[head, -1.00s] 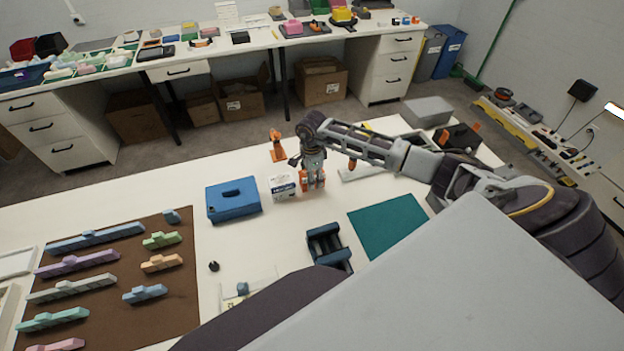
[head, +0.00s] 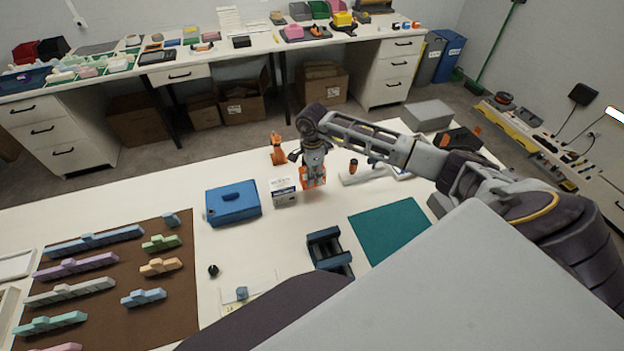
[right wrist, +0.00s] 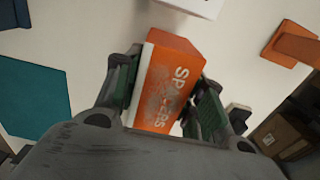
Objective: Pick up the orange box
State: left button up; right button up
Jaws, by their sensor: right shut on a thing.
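The orange box (head: 307,179) is at the middle of the white worktable in the head view, next to a white carton. My right gripper (head: 313,168) points down onto it and is shut on it, with fingers on both sides. In the right wrist view the orange box (right wrist: 168,88) with pale lettering sits between the two dark green finger pads of my right gripper (right wrist: 163,98). The box looks slightly raised, but its gap to the table is hard to judge. My left gripper is not in view.
The white carton (head: 284,191) stands just left of the box, with a blue case (head: 233,203) beyond it. An orange stand (head: 279,152) is behind. A teal mat (head: 389,231) and dark blue holder (head: 328,250) lie nearer.

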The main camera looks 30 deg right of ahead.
notch_tip(320, 180, up, 5)
jog(key=shift+f+b, duration=0.1)
jog(key=shift+b, duration=0.2)
jog(key=shift+r, duration=0.85)
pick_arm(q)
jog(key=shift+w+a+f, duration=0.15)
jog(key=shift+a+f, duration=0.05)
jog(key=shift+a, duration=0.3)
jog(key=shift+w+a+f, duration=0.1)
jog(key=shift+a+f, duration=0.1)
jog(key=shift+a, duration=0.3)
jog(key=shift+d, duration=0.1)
